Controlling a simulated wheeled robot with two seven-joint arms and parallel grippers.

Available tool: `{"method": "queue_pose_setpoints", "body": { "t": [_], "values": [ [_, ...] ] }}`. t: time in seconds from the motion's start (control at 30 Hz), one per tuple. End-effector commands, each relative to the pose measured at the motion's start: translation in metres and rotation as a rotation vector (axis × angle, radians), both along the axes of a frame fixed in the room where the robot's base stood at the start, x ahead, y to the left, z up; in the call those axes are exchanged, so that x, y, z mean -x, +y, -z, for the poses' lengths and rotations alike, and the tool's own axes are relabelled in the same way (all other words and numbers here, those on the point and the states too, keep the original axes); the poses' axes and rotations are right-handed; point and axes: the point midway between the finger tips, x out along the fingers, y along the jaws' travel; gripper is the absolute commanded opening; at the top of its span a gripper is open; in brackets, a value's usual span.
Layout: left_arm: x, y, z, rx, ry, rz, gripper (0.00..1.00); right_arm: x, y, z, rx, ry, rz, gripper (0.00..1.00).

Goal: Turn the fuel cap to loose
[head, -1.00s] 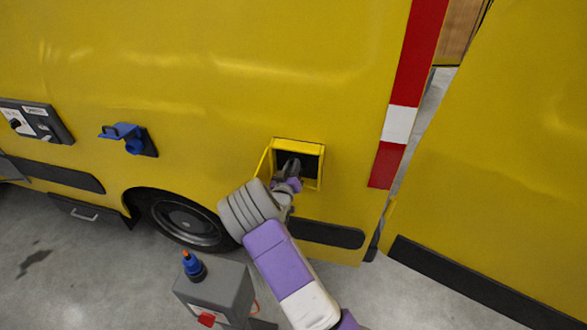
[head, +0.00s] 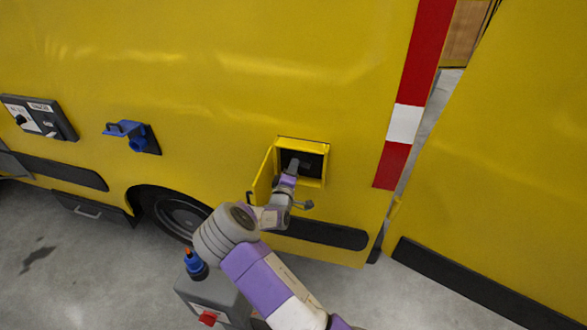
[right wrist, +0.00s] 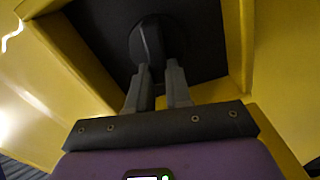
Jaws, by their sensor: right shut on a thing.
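The fuel cap (right wrist: 152,38) is a dark round cap with a raised grip, inside the dark filler recess of the yellow vehicle, seen in the right wrist view. My right gripper (right wrist: 160,75) is shut on the cap's grip. In the head view my right gripper (head: 292,168) reaches into the recess and hides most of the cap. The yellow fuel door (head: 263,178) stands open on the left side of the recess. The cap's turn marks cannot be made out. My left gripper is not in view.
A blue socket (head: 137,143) and a grey switch panel (head: 38,117) are on the vehicle side at left. A grey box (head: 213,298) with a blue connector (head: 195,264) and red part stands on the floor below my right arm. Another yellow panel stands at right.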

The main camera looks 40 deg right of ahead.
Motion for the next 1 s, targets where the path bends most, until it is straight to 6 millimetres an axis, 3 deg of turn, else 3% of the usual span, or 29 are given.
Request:
{"method": "queue_pose_setpoints", "body": {
  "t": [0.4, 0.97, 1.0],
  "values": [
    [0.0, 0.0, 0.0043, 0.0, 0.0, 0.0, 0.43, 0.0, 0.0004, 0.0046, 0.121, 0.154, 0.001, 0.0],
    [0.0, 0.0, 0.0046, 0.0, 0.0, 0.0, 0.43, 0.0003, -0.0001, 0.005, 0.141, 0.178, 0.001, 0.0],
    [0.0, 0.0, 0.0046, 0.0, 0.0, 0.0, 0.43, 0.0003, -0.0001, 0.005, 0.141, 0.178, 0.001, 0.22]
  ]
}}
